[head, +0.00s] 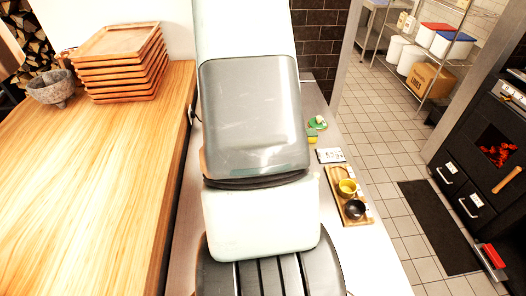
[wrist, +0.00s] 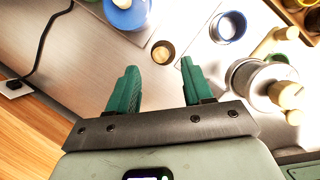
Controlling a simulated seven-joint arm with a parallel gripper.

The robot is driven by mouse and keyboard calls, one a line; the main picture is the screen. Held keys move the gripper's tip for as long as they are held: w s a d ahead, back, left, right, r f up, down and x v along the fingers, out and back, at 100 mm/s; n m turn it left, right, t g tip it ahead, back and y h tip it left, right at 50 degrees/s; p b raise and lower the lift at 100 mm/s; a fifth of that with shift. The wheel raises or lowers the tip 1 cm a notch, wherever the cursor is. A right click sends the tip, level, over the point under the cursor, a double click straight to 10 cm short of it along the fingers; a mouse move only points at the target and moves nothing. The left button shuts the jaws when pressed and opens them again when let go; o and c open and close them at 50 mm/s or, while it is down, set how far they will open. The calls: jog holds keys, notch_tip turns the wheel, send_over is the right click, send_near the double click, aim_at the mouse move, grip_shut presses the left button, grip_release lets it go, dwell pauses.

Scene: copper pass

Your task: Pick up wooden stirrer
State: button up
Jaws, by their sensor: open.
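My gripper (wrist: 158,66) is open, with two green fingers apart and nothing seen between them. It points over a pale counter (wrist: 85,60) in the wrist view. I cannot single out the wooden stirrer for sure. Pale wooden pieces show at the right of the wrist view: a stick-like one (wrist: 284,34) by the upper right edge and a knobbed one (wrist: 285,95) by a metal pot (wrist: 250,82). Both are right of the fingers and apart from them. In the head view my arm covers the middle, and the gripper is hidden.
A small brown round cup (wrist: 163,52) lies just beyond the fingertips. A blue-rimmed cup (wrist: 228,27) and a blue rounded object (wrist: 125,12) stand farther out. A black cable (wrist: 43,40) runs at left. Stacked wooden trays (head: 118,65) stand on the wooden counter (head: 90,150).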

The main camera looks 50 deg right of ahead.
jog(key=shift+d+x, duration=0.15)
jog(key=shift+x, duration=1.2)
jog(key=shift+d+x, duration=0.15)
jog(key=shift+x, duration=1.15)
jog(key=shift+r, duration=0.15)
grip_shut()
